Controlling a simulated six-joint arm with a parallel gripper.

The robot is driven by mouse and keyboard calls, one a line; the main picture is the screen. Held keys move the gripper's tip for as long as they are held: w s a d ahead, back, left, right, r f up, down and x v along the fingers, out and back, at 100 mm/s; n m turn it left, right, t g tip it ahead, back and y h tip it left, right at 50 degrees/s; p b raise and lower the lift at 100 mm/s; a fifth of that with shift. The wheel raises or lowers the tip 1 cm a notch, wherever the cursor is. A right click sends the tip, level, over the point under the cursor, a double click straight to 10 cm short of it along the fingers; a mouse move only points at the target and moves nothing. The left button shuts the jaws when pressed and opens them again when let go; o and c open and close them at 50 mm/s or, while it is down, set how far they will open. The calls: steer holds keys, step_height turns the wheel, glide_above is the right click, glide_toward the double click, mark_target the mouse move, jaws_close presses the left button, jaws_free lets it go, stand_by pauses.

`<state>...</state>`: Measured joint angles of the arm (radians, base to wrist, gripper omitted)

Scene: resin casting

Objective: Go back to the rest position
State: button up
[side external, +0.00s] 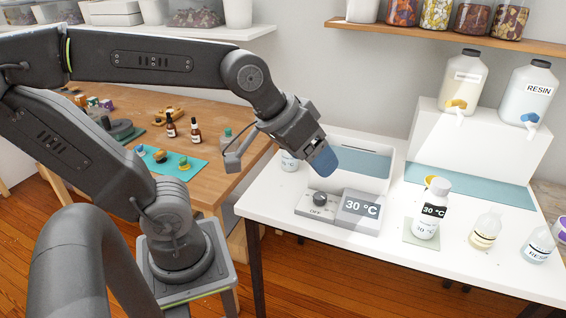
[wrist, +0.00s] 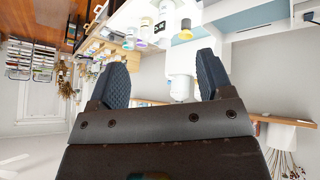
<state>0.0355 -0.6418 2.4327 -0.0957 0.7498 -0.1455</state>
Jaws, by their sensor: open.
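My gripper (side external: 322,160) is in the air just over the left part of a white open-topped bath (side external: 375,186). In the wrist view both dark blue fingers of my gripper (wrist: 162,62) are wide apart with nothing held between them. The bath's knob (side external: 320,198) is beside the word OFF, and its display (side external: 361,207) reads 30 °C. A white bottle (side external: 426,222) with a 30 °C label stands upright on a small pale pad (side external: 408,238), right of the bath and apart from my gripper.
Two small resin bottles (side external: 485,231) (side external: 538,246) stand at the right of the white table. Two large jugs (side external: 463,80) (side external: 527,92) sit on a white riser (side external: 480,140). A shelf (side external: 450,37) with jars hangs above. A wooden bench (side external: 215,135) with small bottles is left.

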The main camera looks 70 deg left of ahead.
steer(key=shift+m+g+y, duration=0.5)
steer(key=shift+m+g, duration=0.2)
steer(key=shift+m, duration=0.2)
steer(key=s, duration=0.1)
steer(key=s+a+f, duration=0.2)
steer(key=s, duration=0.1)
steer(key=shift+s+f, duration=0.1)
